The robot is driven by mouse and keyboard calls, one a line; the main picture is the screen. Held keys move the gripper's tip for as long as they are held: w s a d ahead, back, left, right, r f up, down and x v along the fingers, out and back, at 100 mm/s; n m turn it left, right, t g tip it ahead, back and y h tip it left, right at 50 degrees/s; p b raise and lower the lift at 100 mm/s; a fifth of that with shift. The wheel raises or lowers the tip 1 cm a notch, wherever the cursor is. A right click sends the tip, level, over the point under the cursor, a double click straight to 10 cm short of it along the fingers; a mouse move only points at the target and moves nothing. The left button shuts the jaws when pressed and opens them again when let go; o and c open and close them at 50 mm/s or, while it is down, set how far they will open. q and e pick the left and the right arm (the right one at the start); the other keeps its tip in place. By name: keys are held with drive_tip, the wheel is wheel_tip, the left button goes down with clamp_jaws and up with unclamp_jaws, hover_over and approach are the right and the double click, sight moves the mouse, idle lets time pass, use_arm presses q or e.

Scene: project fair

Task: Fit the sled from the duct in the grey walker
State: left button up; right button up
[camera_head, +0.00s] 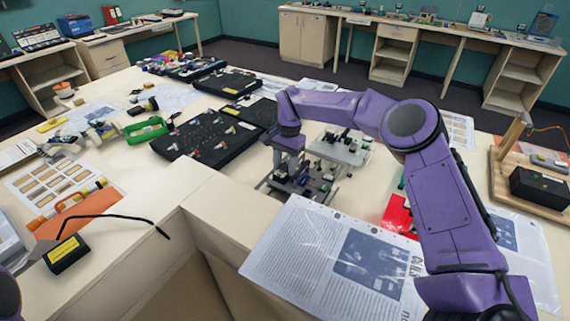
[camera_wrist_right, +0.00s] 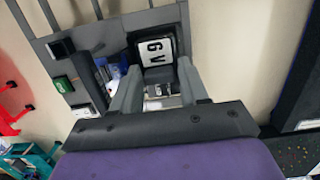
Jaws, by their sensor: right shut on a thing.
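My right gripper (camera_head: 288,172) points down over a low grey frame with dark parts (camera_head: 312,184), which looks like the grey walker. In the right wrist view its two grey fingers (camera_wrist_right: 158,92) are closed on a dark block with a white "6V" label (camera_wrist_right: 156,50), which I take for the sled. Grey rails and bars (camera_wrist_right: 75,48) of the frame lie around and left of the block. I cannot tell whether the block touches the frame. A second light grey plate with small parts (camera_head: 340,149) stands just behind. I cannot tell which thing is the duct. My left gripper does not show.
Black trays of small parts (camera_head: 208,143) lie to the left. A printed sheet in a clear sleeve (camera_head: 300,250) covers the front. A red piece (camera_head: 398,213) lies right of the frame. A wooden stand with a black box (camera_head: 540,186) is at far right.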

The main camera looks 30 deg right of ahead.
idle(0.4)
drive_tip(key=shift+r+p, duration=0.25)
drive_tip(key=shift+p, duration=0.2)
drive_tip(key=shift+f, duration=0.35)
idle(1.0)
drive_tip(key=o, duration=1.1)
drive_tip(key=shift+r+p, duration=3.05)
drive_tip(key=shift+r, duration=0.75)
